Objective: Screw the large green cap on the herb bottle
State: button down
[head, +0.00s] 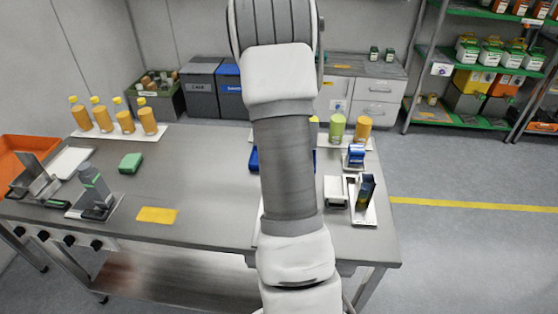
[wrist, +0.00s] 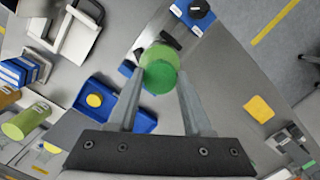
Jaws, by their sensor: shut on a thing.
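In the wrist view, my gripper (wrist: 161,77) is shut on the large green cap (wrist: 158,79), which sits between the fingertips. A light green herb bottle (wrist: 160,54) shows directly behind the cap, in line with it. I cannot tell whether the cap touches the bottle's neck or is threaded on it. In the head view, my arm hides the gripper, the cap and this bottle. Another light green bottle (head: 337,128) stands at the back right of the table, and it also shows at the wrist view's left (wrist: 22,124).
A blue tray (wrist: 88,89) with a yellow round piece lies beside my gripper. An orange bottle (head: 362,130) stands by the other green one. A yellow cloth (head: 157,214) and a green sponge (head: 130,162) lie on the table (head: 200,170). Several capped orange bottles (head: 124,121) stand back left.

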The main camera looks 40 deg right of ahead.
jog(key=m, duration=0.4)
jog(key=shift+p, duration=0.35)
jog(key=m, duration=0.3)
jog(key=shift+m+t+y, duration=0.3)
jog(key=shift+y, duration=0.1)
jog(key=m+p, duration=0.1)
jog(key=m, duration=0.6)
jog(key=shift+t+p, duration=0.35)
jog(key=shift+t, duration=0.05)
jog(key=shift+c, duration=1.4)
grip_release()
